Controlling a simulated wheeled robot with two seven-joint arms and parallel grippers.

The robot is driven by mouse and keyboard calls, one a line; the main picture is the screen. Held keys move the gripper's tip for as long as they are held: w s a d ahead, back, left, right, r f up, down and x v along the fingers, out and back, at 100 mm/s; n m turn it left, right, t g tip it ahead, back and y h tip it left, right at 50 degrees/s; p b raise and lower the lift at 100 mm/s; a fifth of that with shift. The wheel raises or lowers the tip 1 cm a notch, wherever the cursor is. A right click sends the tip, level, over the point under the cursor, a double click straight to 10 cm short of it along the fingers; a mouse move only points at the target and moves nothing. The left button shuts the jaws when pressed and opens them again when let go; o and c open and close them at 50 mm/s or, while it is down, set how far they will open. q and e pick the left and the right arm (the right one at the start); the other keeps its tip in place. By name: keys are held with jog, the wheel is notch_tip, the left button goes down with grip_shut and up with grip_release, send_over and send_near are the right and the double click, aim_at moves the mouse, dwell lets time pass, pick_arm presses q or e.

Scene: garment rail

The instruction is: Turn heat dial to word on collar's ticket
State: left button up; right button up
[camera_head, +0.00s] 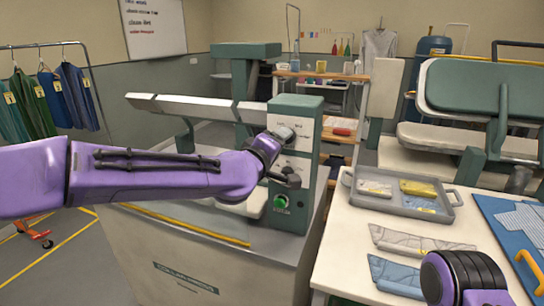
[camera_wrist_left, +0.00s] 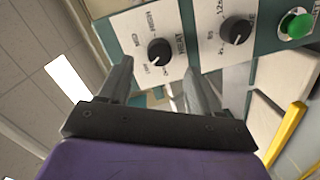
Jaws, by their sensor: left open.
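The heat dial (camera_wrist_left: 160,52) is a round black knob on a white plate with HEAT, LOW, MED and HIGH lettering. A small pale mark on it seems to sit toward LOW, but it is too small to be sure. My left gripper (camera_wrist_left: 157,85) is open and empty, its fingers apart just short of the dial. In the head view this gripper (camera_head: 282,134) is at the green control box (camera_head: 302,110) and covers the heat dial. Collar-like pieces, one grey (camera_head: 420,243) and one blue (camera_head: 396,275), lie on the white table; I can read no ticket word.
A second black dial (camera_wrist_left: 236,30) with numbers and a green button (camera_wrist_left: 294,22) are beside the heat dial. A grey tray (camera_head: 450,213) holds folded pieces with yellow parts. My right arm shows at the bottom right. A whiteboard (camera_head: 153,25) hangs behind.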

pick_arm(q)
jog(key=b+v, duration=0.1)
jog(key=v, duration=0.4)
jog(key=shift+s+a, duration=0.1)
jog(key=shift+s, duration=0.15)
jog(key=s+a+f+g+y, duration=0.1)
jog(key=s+a+f+y, duration=0.3)
jog(key=f, duration=0.8)
jog(key=s+a+f+g, duration=0.2)
jog(key=a+f, duration=0.4)
jog(key=f, duration=0.6)
jog(key=s+a+f+g+y, duration=0.1)
jog(key=s+a+f+y, duration=0.3)
jog(key=f, duration=0.7)
jog(key=s+a+f+g, duration=0.2)
jog(key=s+a+f, duration=0.2)
jog(key=s, duration=0.5)
jog(key=s+a+f+m+g+y, duration=0.1)
jog(key=s+a+f+g, duration=0.2)
jog(key=s+f, duration=0.6)
jog(key=s+a+f+g, duration=0.3)
jog(key=s+a+f, duration=0.2)
jog(key=s, duration=0.6)
jog(key=shift+a+f+m, duration=0.15)
jog(key=shift+f+m, duration=0.25)
jog(key=shift+f, duration=0.6)
